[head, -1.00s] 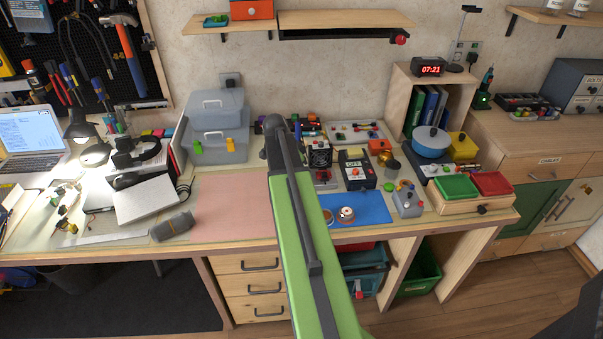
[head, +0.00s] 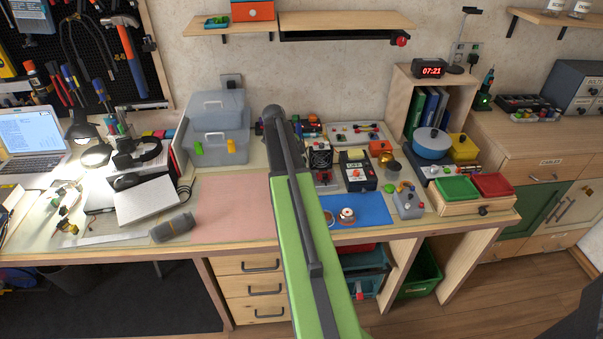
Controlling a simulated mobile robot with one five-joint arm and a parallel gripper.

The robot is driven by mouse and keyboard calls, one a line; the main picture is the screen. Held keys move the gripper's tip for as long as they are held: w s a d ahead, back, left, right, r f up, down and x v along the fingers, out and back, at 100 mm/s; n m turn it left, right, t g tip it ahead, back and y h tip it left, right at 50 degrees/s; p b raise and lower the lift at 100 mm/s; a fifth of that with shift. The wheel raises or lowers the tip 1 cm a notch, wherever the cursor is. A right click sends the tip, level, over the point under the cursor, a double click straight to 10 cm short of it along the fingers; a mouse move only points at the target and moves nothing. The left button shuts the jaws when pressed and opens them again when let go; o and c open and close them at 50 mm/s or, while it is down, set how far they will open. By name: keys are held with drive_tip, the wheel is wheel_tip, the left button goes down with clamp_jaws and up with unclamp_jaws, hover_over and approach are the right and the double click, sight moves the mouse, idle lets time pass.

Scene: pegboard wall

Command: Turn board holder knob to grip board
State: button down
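My green arm (head: 308,240) rises from the bottom centre and stands over the workbench, its dark upper joint (head: 273,115) above the back of the bench. My gripper is not visible; it is hidden behind the arm or out of view. I cannot clearly make out the board holder or its knob. A small red-and-dark item (head: 324,178) stands just right of the arm, partly covered by it and too small to identify. A blue mat (head: 372,208) lies right of the arm.
A black device (head: 357,172), a grey box with coloured buttons (head: 409,203) and a small round item (head: 346,216) crowd the bench right of the arm. The pink mat (head: 232,205) to the left is mostly clear. A wooden shelf (head: 345,20) hangs above.

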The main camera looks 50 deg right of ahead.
drive_tip(key=shift+w, duration=0.15)
drive_tip(key=c, duration=1.3)
unclamp_jaws()
drive_tip(key=shift+o, duration=0.2)
drive_tip(key=p+v, duration=1.6)
drive_tip(key=v, duration=0.1)
drive_tip(key=shift+r, duration=0.2)
drive_tip(key=shift+w, duration=0.1)
